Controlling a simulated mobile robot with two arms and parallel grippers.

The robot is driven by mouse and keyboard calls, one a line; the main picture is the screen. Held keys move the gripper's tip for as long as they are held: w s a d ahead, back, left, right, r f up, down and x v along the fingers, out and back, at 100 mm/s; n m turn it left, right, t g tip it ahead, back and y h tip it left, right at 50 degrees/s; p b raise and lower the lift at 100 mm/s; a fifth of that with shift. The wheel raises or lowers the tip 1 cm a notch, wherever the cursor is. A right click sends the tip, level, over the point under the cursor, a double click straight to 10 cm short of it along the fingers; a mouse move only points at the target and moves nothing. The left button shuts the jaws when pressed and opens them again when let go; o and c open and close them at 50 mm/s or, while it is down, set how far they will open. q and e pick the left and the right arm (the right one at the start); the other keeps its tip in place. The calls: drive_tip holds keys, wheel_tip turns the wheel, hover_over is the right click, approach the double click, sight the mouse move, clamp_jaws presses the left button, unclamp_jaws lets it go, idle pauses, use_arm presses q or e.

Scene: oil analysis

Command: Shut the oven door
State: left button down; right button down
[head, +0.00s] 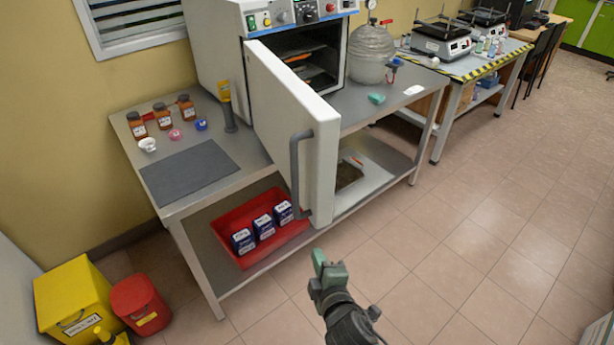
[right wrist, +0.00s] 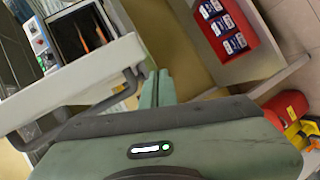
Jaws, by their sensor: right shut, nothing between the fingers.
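The white oven (head: 222,50) stands on the grey metal table, and its door (head: 285,120) is open, swung out toward me. The dark interior and orange-lit racks show. A grey bar handle (head: 296,165) runs down the door's free edge. My right gripper (head: 319,262) is shut and empty, below and just right of the door's lower edge in the head view. In the right wrist view the shut fingers (right wrist: 158,86) are close beside the door (right wrist: 80,82) and its handle (right wrist: 108,100); I cannot tell if they touch. My left gripper is not in view.
Brown bottles (head: 162,115) and a grey mat (head: 188,170) lie on the table left of the door. A red tray (head: 222,228) with blue boxes sits on the lower shelf. Yellow (head: 75,295) and red bins (head: 140,303) stand at left. The floor to the right is clear.

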wheel_tip(320, 180, up, 18)
drive_tip(key=n+t, duration=0.2)
drive_tip(key=t, duration=0.2)
drive_tip(key=p, duration=0.2)
approach(308, 175)
drive_tip(key=w+r, duration=0.1)
drive_tip(key=w, duration=0.1)
drive_tip(key=w+a+r, duration=0.1)
drive_tip(key=w+r, duration=0.2)
drive_tip(key=shift+w+a, duration=0.3)
drive_tip(key=shift+a, duration=0.1)
drive_tip(key=shift+d, duration=0.1)
